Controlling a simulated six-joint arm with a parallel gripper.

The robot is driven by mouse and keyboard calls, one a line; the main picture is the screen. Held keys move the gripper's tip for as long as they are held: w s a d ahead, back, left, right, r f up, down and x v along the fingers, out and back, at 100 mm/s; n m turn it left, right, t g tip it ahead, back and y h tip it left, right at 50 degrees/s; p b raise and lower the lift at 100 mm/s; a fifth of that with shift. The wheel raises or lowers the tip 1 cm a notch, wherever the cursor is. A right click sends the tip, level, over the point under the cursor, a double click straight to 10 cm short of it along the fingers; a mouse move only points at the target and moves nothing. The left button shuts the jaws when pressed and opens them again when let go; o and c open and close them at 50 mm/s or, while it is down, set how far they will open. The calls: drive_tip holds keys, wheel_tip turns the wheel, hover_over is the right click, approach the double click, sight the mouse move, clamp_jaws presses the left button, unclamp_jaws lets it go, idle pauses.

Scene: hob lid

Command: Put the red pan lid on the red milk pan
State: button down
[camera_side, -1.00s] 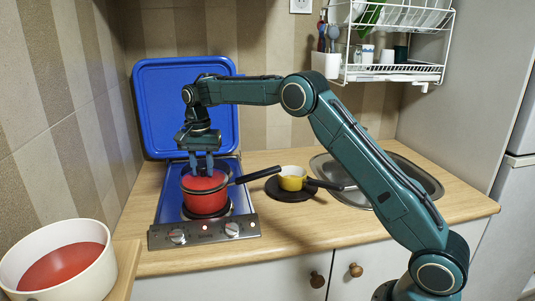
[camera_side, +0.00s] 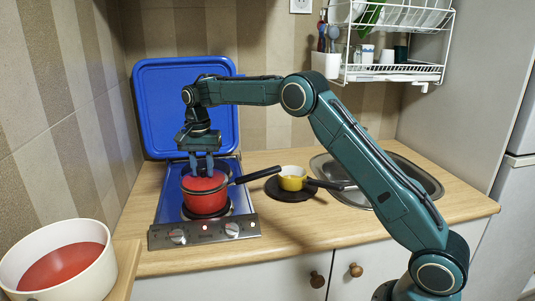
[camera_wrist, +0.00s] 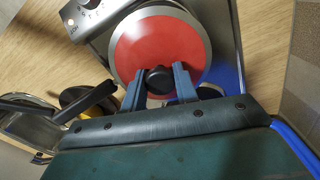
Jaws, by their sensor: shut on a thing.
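The red milk pan (camera_side: 205,202) stands on the hob, its black handle (camera_side: 255,176) pointing right. The red pan lid (camera_side: 203,182) lies over the top of the pan in the side view. In the wrist view the lid (camera_wrist: 148,48) shows as a red disc with a pale rim and a black knob (camera_wrist: 159,79). My gripper (camera_side: 203,168) is directly above the pan. In the wrist view my gripper (camera_wrist: 159,84) has its two blue fingers on either side of the knob, shut on it. The lid hides the pan's inside, and I cannot tell how exactly it is seated.
The blue hob cover (camera_side: 188,90) stands upright behind the hob. A small yellow pan (camera_side: 291,180) on a dark round mat (camera_side: 275,190) is to the right, beside the sink (camera_side: 425,181). A white pot (camera_side: 92,282) with red contents stands front left. A dish rack (camera_side: 395,73) hangs above.

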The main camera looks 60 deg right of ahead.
drive_tip(key=shift+f, duration=0.2)
idle(0.4)
drive_tip(key=c, duration=1)
unclamp_jaws()
wheel_tip(320, 180, up, 14)
drive_tip(key=shift+f, duration=0.15)
idle(0.3)
drive_tip(key=shift+s, duration=0.1)
idle(0.6)
